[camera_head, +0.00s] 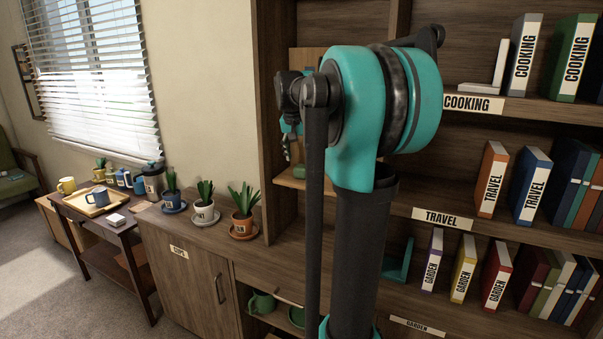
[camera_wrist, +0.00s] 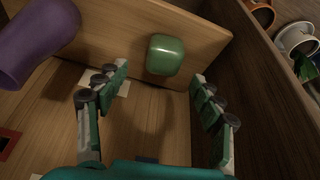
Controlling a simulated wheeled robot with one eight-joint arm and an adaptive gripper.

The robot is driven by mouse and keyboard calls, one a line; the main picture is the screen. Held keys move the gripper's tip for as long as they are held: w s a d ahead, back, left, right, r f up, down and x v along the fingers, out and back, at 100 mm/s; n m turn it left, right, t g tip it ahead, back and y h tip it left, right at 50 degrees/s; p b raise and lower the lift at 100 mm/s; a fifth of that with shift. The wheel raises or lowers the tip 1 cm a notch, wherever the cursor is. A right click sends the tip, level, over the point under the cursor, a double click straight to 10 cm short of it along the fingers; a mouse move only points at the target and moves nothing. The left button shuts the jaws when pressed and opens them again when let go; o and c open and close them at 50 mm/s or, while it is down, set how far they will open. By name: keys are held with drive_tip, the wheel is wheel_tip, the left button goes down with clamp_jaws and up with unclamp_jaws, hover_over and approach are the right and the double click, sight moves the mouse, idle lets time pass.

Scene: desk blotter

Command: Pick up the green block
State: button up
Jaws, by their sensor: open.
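The green block (camera_wrist: 165,54) is a small rounded block in the upper middle of the wrist view, against a light wooden panel. In the head view a small green thing (camera_head: 300,172), likely the same block, shows on a shelf board behind my arm. My arm hides most of the gripper there.
A purple rounded object (camera_wrist: 35,40) is left of the block in the wrist view. A dark wooden upright (camera_wrist: 262,75) stands close on the right. Beyond it are potted plants, which the head view shows on a cabinet (camera_head: 185,226).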

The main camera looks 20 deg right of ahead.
sight(301, 166)
drive_tip(key=x, duration=0.5)
drive_tip(key=shift+a+f, duration=0.15)
drive_tip(key=shift+a, duration=0.1)
drive_tip(key=c, duration=1.4)
drive_tip(key=shift+c, duration=0.5)
